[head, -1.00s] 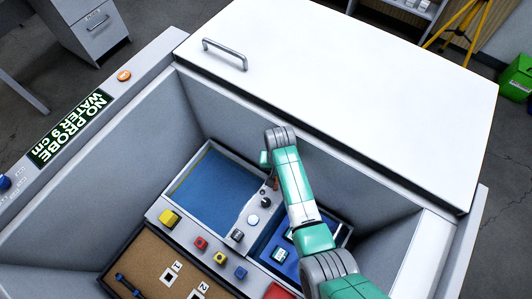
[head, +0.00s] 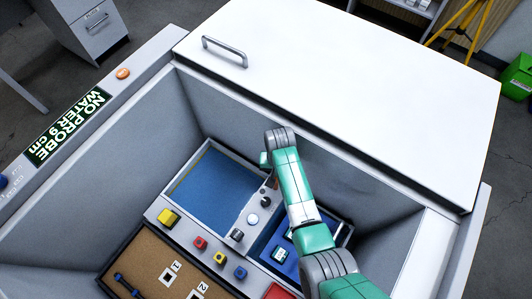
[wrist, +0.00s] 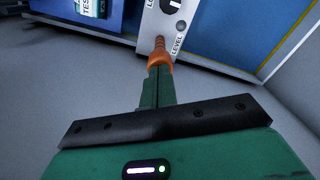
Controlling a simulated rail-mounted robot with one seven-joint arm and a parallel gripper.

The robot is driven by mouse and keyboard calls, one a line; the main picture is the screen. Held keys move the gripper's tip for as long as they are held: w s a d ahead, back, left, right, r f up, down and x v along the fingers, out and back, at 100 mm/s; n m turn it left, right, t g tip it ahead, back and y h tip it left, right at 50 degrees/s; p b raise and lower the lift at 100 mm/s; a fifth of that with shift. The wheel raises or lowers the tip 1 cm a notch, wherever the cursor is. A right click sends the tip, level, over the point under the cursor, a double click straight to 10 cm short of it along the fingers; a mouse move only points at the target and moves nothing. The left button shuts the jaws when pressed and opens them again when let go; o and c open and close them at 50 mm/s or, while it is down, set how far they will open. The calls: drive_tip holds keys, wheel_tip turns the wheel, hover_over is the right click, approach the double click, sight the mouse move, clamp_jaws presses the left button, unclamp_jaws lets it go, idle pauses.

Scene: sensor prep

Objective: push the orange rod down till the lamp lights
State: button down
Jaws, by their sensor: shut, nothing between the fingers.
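My gripper (wrist: 158,60) is shut, pointing at a grey panel (wrist: 162,20) marked LEVEL. An orange ribbed piece (wrist: 160,52) shows at the fingertips, narrowing toward the panel; I cannot tell whether it is the rod or the finger ends, nor whether it touches the panel. A small round dark grey spot (wrist: 181,25) sits beside the LEVEL lettering; it looks unlit, and I cannot tell if it is the lamp. In the head view, my gripper (head: 268,178) is low inside the bin, above the grey strip between two blue areas. The rod is not clear there.
A blue basin (head: 208,190) lies left of my arm, and a blue tray (head: 272,256) with small items lies below. Coloured blocks, including a yellow one (head: 168,217), stand along the ledge. Bin walls (head: 235,115) enclose everything. A display (head: 67,127) reads NO PROBE, WATER 9 cm.

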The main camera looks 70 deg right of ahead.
drive_tip(key=shift+f+b, duration=1.75)
drive_tip(key=shift+f, duration=0.65)
idle(3.5)
wheel_tip(320, 180, up, 8)
drive_tip(key=p, duration=0.8)
drive_tip(key=shift+r, duration=0.1)
idle(0.4)
